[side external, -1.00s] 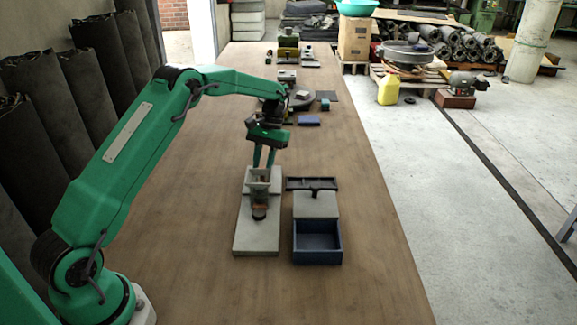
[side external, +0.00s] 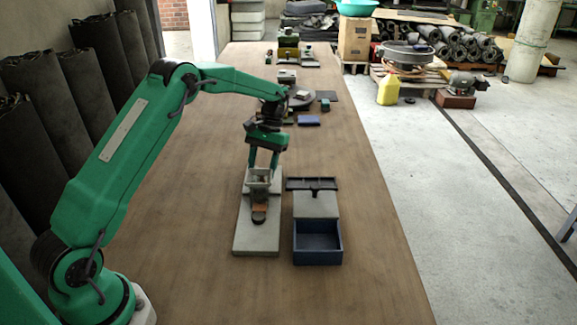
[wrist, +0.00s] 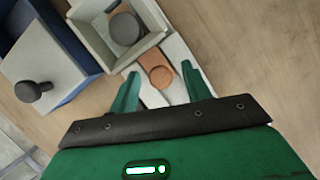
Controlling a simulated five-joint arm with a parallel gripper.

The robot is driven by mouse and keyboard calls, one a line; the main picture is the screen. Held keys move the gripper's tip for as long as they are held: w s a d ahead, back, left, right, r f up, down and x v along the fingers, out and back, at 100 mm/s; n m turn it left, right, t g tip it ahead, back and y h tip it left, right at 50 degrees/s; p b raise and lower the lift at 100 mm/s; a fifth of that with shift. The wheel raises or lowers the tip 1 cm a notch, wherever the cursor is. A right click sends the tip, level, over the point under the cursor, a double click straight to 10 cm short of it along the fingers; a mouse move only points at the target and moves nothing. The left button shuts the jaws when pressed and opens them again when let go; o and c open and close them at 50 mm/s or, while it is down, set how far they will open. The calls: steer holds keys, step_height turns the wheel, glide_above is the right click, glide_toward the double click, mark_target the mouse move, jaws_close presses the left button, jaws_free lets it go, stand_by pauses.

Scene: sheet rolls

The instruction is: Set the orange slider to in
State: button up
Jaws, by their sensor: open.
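The housing stands on a pale grey base plate (side external: 256,238). My gripper (wrist: 160,70) is open, its fingers on either side of the orange knob in the wrist view. In the side view, my gripper (side external: 263,166) is at the housing's far side; contact cannot be told.
Right of the base plate is a blue box (side external: 318,255) with a grey lid (side external: 316,204) bearing a dark knob, and a dark tray (side external: 298,184) behind it. A blue block (side external: 309,120) and other small items lie farther back. The table's left and front are clear.

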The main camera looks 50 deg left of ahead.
steer(key=v, duration=0.7)
steer(key=shift+w+r, duration=0.2)
steer(key=shift+r, duration=0.15)
stand_by(0.5)
steer(key=s+d+r+m+t+y, duration=0.15)
steer(key=s+d+r+t, duration=0.5)
steer(key=s+r, duration=0.8)
steer(key=s+d+f+m+t, duration=0.1)
steer(key=s+d, duration=0.2)
steer(key=s, duration=0.5)
steer(key=s+d+f+m+t, duration=0.2)
steer(key=s+d, duration=0.1)
steer(key=s, duration=0.5)
steer(key=shift+f, duration=0.3)
